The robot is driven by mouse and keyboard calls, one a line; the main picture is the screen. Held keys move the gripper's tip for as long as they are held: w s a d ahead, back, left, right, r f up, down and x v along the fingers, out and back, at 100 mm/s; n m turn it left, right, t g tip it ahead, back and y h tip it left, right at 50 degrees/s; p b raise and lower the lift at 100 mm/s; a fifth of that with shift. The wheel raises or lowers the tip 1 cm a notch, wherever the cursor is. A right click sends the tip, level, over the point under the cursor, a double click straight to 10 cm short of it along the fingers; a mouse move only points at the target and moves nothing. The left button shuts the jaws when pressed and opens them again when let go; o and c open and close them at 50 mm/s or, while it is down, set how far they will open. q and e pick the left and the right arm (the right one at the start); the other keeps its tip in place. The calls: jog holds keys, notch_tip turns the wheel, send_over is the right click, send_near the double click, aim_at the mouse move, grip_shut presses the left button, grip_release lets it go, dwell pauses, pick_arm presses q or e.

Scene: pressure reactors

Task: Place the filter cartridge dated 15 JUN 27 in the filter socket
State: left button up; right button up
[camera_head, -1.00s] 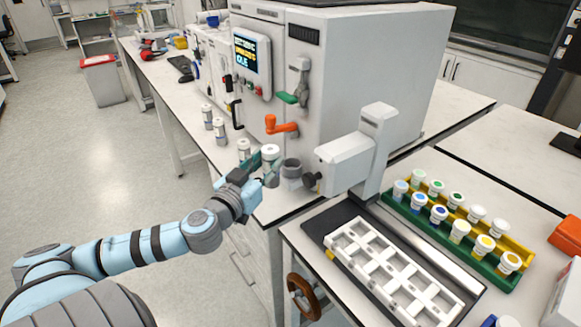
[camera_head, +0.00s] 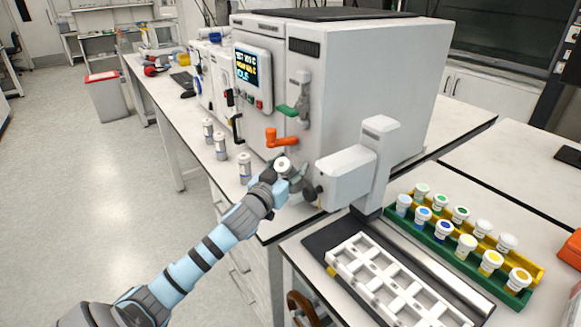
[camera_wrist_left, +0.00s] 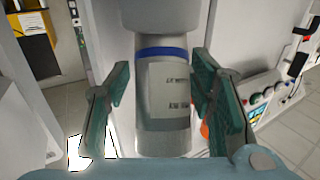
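A white-topped filter cartridge (camera_head: 283,164) is between the fingers of my left gripper (camera_head: 279,174), by the front of the reactor. In the left wrist view the cartridge (camera_wrist_left: 163,100) has a blue band and a pale label whose print I cannot read fully. The teal fingers of the left gripper (camera_wrist_left: 160,95) close in on both its sides. The grey filter socket is mostly hidden behind the gripper and cartridge, so I cannot tell whether the cartridge is over it or in it. Several other cartridges (camera_head: 244,167) stand on the bench to the left. My right gripper is not in view.
A white block arm (camera_head: 345,178) with a dark knob is just right of the gripper. An orange handle (camera_head: 281,138) and a green-tipped lever (camera_head: 289,110) jut from the reactor (camera_head: 375,95). A white rack (camera_head: 362,262) and vials in a green-yellow rack (camera_head: 430,236) are at right.

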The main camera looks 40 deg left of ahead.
pick_arm(q)
jog(key=shift+w+f, duration=0.1)
jog(key=shift+w, duration=0.1)
jog(key=shift+s+r, duration=0.25)
jog(key=shift+s, duration=0.2)
jog(key=s+d, duration=0.2)
jog(key=s, duration=0.9)
jog(key=shift+s+d+p, duration=0.15)
jog(key=shift+p, duration=0.25)
